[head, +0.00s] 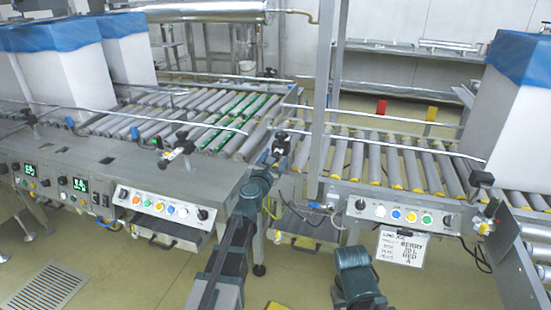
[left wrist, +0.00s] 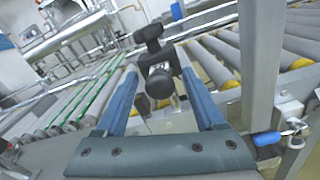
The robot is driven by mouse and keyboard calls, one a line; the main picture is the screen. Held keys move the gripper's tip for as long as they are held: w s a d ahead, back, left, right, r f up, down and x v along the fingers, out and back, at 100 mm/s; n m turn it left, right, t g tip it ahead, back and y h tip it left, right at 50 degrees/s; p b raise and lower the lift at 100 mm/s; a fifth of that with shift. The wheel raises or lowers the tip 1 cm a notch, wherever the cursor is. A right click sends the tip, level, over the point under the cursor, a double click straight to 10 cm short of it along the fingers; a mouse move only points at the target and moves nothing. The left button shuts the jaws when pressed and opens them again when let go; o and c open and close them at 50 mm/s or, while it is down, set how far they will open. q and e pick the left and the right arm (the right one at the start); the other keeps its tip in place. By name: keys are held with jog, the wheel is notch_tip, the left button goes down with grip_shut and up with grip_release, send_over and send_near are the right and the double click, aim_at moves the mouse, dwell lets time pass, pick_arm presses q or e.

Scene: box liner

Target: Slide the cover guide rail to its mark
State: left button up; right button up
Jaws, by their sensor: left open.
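My left gripper (head: 270,164) is open at the gap between the two roller conveyors, beside a black clamp with a knob (head: 281,142). In the left wrist view the blue fingers of my left gripper (left wrist: 163,85) stand on either side of the clamp's black knob (left wrist: 159,84), with gaps showing beside it. A thin metal guide rail (head: 385,146) runs right from this clamp along the front of the right conveyor. I cannot tell for sure which rail is the cover guide rail, and I cannot make out its mark.
White boxes with blue liners stand on the left conveyor (head: 30,75) and at the right (head: 505,100). A metal upright (head: 326,100) stands just right of the clamp. Button panels (head: 160,205) line the conveyor fronts. A label card (head: 401,249) hangs at right.

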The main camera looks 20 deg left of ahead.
pick_arm(q)
grip_shut()
dwell(1.3)
